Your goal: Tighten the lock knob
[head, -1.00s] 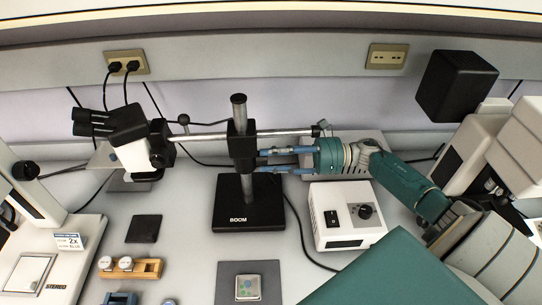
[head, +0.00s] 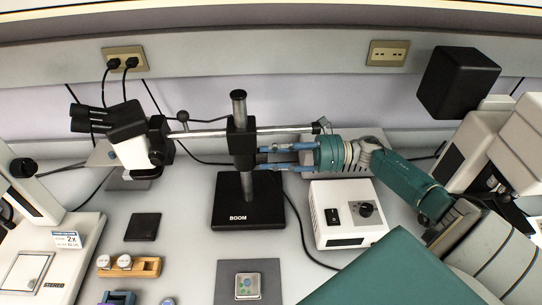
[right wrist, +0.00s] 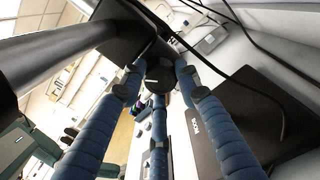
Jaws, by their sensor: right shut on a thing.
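The boom stand has a black base (head: 255,214), a metal post (head: 239,105) and a black clamp block (head: 240,148) holding the horizontal boom (head: 205,134). My right gripper (head: 262,158) reaches in from the right, its blue fingers at the clamp's right side. In the right wrist view, the black round lock knob (right wrist: 160,77), with a short white mark, sits between the blue fingertips. The fingers are shut on it. In the head view the knob is hard to make out between the fingertips. My left gripper is not in view.
A white control box (head: 345,222) with a dial stands below my right arm. A cable runs between box and stand base. A grey mat (head: 228,275) and a wooden holder (head: 150,267) lie in front.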

